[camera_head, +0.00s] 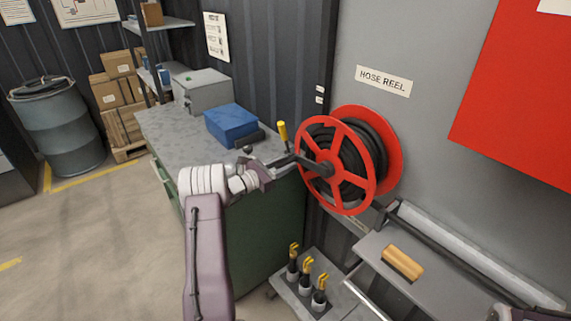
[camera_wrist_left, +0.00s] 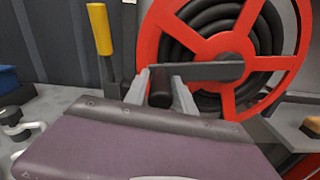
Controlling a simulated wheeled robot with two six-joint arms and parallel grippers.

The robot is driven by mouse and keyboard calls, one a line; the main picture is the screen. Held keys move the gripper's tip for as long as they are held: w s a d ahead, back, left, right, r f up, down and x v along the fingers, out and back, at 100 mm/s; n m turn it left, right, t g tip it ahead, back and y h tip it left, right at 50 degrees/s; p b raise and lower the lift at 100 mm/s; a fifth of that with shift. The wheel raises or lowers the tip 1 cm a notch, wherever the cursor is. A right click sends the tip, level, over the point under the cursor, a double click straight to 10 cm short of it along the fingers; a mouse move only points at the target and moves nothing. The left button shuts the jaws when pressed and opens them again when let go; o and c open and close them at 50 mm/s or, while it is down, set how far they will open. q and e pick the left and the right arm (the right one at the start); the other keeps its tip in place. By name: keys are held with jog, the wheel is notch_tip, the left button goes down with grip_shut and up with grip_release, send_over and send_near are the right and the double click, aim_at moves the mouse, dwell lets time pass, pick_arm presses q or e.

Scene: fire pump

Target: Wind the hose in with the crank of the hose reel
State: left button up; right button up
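The hose reel (camera_head: 336,189) is on the grey wall panel, with red spoked rims and black hose (camera_head: 369,150) coiled between them. It fills the upper right of the left wrist view (camera_wrist_left: 150,42). Its grey crank arm (camera_wrist_left: 208,71) runs left from the hub. The dark crank handle (camera_wrist_left: 160,90) at its end lies between the fingers of my left gripper (camera_wrist_left: 162,84), which look closed against both its sides. In the head view my left gripper (camera_head: 280,162) reaches the crank from the left. Only a sliver of my right arm's end shows at the bottom right corner.
A yellow-handled lever (camera_head: 283,131) stands upright close behind my left gripper. A bench (camera_head: 170,127) carries a blue box (camera_head: 231,124) and a grey case (camera_head: 203,91). Below the reel are a brush (camera_head: 402,263) on a shelf and several yellow-topped fittings (camera_head: 306,280).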

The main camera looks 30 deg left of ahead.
pick_arm(q)
grip_shut()
dwell(1.2)
